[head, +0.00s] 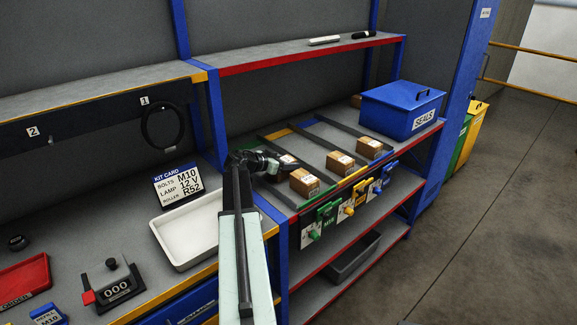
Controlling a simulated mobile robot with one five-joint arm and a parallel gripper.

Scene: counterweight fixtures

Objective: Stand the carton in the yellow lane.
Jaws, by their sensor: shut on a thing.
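My gripper (274,163) reaches over the left part of the laned shelf. It is shut on a small carton (288,159) with a pale label, partly hidden by the jaws; its tilt and its height above the shelf are hard to tell. The lanes are split by dark rails. The yellow lane (353,177) is the middle one, marked by a yellow front edge, with a brown carton (340,162) near its front. Another carton (304,183) stands at the front of the green lane on the left. A third carton (369,148) stands in the blue lane.
A blue SEALS bin (402,109) stands right of the lanes. A white tray (188,229) and a kit card (178,183) are left of my arm. Blue posts (208,120) frame the shelves.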

